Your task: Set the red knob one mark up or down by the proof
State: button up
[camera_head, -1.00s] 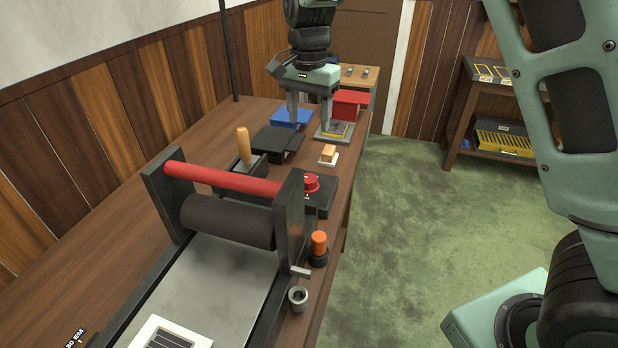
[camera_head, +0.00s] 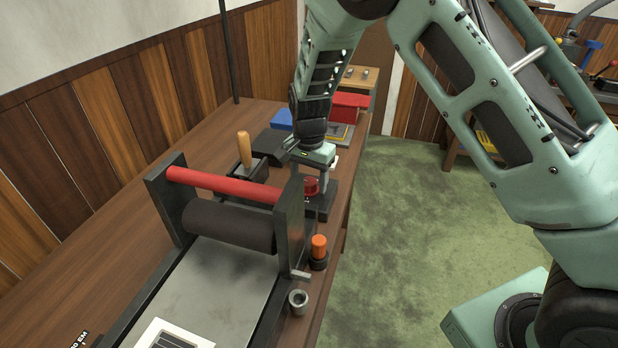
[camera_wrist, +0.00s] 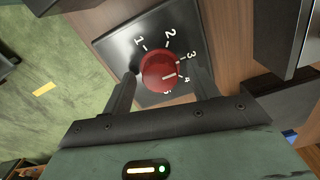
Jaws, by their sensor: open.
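The red knob (camera_wrist: 160,70) sits on a black dial box (camera_wrist: 113,48) with white numbers 1 to 5. Its white pointer line is directed at about the 4. In the head view the red knob (camera_head: 311,186) is beside the press, partly behind my gripper (camera_head: 312,182). In the wrist view my open gripper (camera_wrist: 166,78) has one finger on each side of the knob, with no clear contact visible. A white-bordered sheet with dark stripes (camera_head: 172,337) lies on the press bed; I cannot tell whether it is the proof, and its print is unreadable.
The press has a red bar (camera_head: 222,184), a dark roller (camera_head: 228,222) and a side plate (camera_head: 290,215) close to the knob. An orange-topped peg (camera_head: 319,246) and a grey metal cup (camera_head: 298,301) stand nearer. The green floor (camera_head: 410,240) on the right is open.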

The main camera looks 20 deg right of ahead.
jog(key=shift+f, duration=0.1)
jog(key=c, duration=1)
jog(key=shift+n, duration=0.3)
jog(key=n, duration=0.9)
jog(key=o, duration=1)
